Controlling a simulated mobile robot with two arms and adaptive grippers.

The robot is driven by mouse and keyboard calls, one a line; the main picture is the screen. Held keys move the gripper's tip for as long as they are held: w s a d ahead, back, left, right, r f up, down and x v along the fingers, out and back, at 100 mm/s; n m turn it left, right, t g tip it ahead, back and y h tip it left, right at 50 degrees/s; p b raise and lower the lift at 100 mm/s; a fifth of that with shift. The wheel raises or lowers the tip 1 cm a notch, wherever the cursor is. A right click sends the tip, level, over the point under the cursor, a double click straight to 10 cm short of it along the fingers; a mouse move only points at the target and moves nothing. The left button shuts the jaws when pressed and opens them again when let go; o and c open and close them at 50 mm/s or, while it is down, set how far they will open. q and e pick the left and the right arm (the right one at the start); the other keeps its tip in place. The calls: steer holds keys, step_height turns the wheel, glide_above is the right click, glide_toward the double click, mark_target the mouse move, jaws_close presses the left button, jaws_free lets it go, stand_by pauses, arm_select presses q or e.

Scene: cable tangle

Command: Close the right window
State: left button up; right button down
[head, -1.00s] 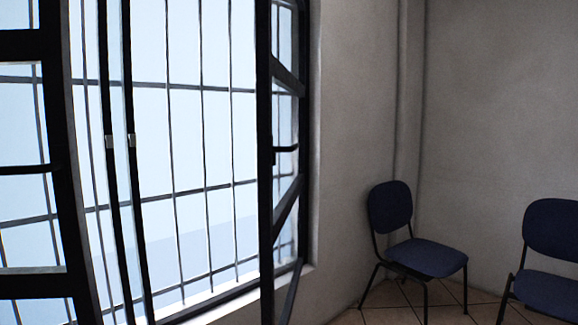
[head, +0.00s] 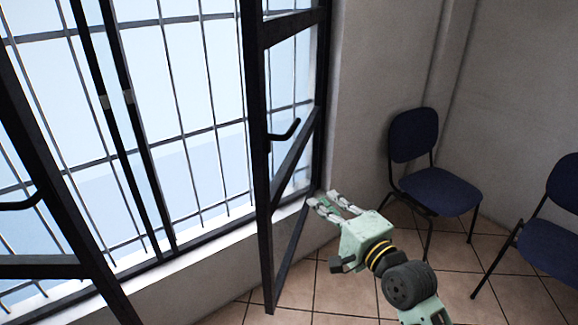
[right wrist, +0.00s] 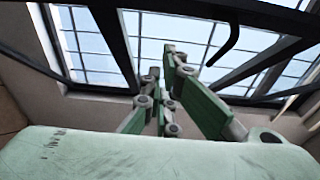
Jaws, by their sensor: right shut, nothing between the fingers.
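The right window (head: 257,150) is a black-framed sash standing open, swung into the room from the right side of the opening. Its dark handle (head: 285,133) sticks out at mid-height; a curved dark handle also shows in the right wrist view (right wrist: 226,42). My right gripper (head: 322,199) is on the wall side of the sash, right of and below the handle. Its green fingers (right wrist: 162,65) are shut and empty, pointing toward the window. I cannot tell whether they touch the frame. My left gripper is not in view.
The left sash (head: 45,170) also stands open, at the left edge. Thin bars cross the opening outside. A pale sill (head: 225,232) runs below. Blue chairs (head: 440,188) (head: 566,255) stand at the right. Tiled floor (head: 335,290) shows below the open sash.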

steer(key=s+a+p+x, duration=0.1)
steer(key=a+p+x, duration=0.1)
steer(key=x, duration=1)
steer(key=shift+a+p, duration=0.35)
steer(key=shift+p, duration=0.05)
steer(key=shift+s+f, duration=0.1)
